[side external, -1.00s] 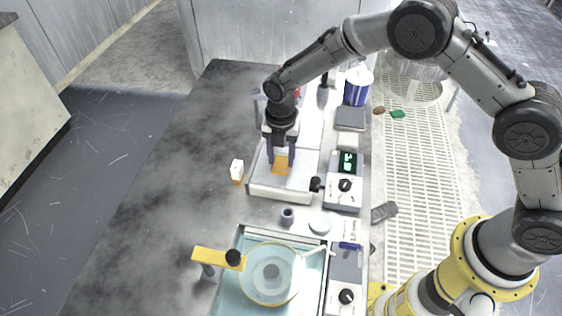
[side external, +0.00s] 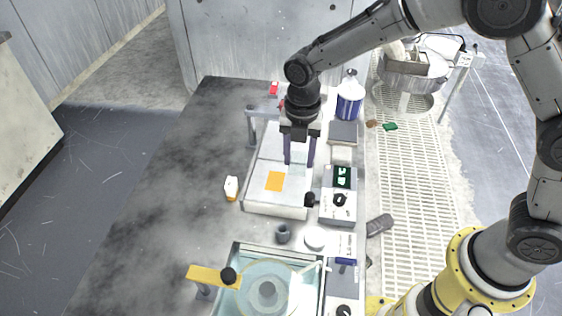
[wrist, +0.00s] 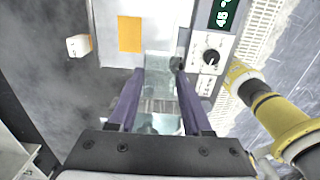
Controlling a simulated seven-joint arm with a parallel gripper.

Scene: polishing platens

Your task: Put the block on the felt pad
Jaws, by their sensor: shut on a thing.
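My gripper (side external: 300,165) is above the back part of a white platform, beyond an orange square. In the wrist view my gripper (wrist: 160,70) has its purple fingers apart, on either side of a pale, greenish, glassy piece. This piece looks like the block (wrist: 157,62), though its outline is hard to separate from the background. In the side view the block cannot be made out clearly. The flat orange square, probably the felt pad (side external: 274,181), lies on the platform's front part. It also shows in the wrist view (wrist: 130,33), bare and left of the fingers.
A small white bottle (side external: 231,188) stands left of the platform (side external: 262,203). A control box with a green display (side external: 342,177) is on its right, beside a black knob (side external: 310,200). A glassy round platen (side external: 267,290) with a yellow arm (side external: 208,274) is in front. The table's left side is clear.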

